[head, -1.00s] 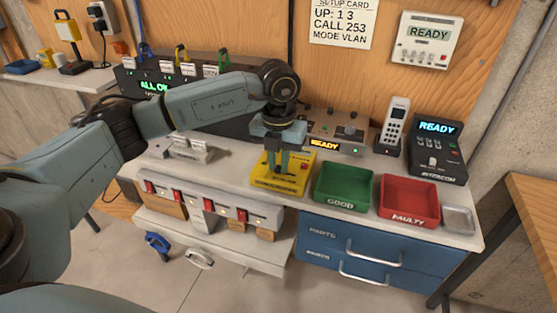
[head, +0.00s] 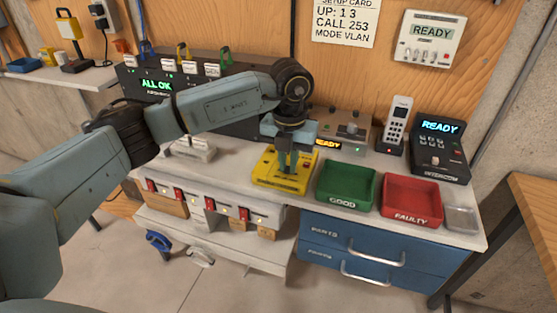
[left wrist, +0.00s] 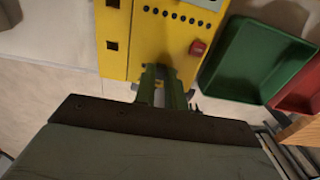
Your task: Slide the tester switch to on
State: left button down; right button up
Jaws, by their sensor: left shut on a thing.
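The yellow tester (head: 268,178) lies on the bench in the head view, left of the green tray. The tester also fills the top middle of the left wrist view (left wrist: 150,40), with a row of dark holes and a red knob (left wrist: 198,47). My left gripper (head: 286,168) points down onto the tester. In the left wrist view its fingers (left wrist: 165,85) are close together at the tester's near edge, shut on the tester switch, which they mostly hide. I cannot read the switch position. My right gripper is not in view.
The green GOOD tray (head: 345,186) and red FAULTY tray (head: 411,200) stand right of the tester. A row of red switches (head: 209,205) runs along the bench front, left of the blue drawers (head: 335,240).

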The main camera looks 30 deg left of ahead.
aim_at(288, 168)
pick_arm(q)
jog(key=c, duration=1.4)
grip_release()
jog(key=shift+c, duration=0.2)
notch_tip(288, 168, up, 13)
jog(key=shift+r, duration=0.2)
jog(key=shift+d, duration=0.1)
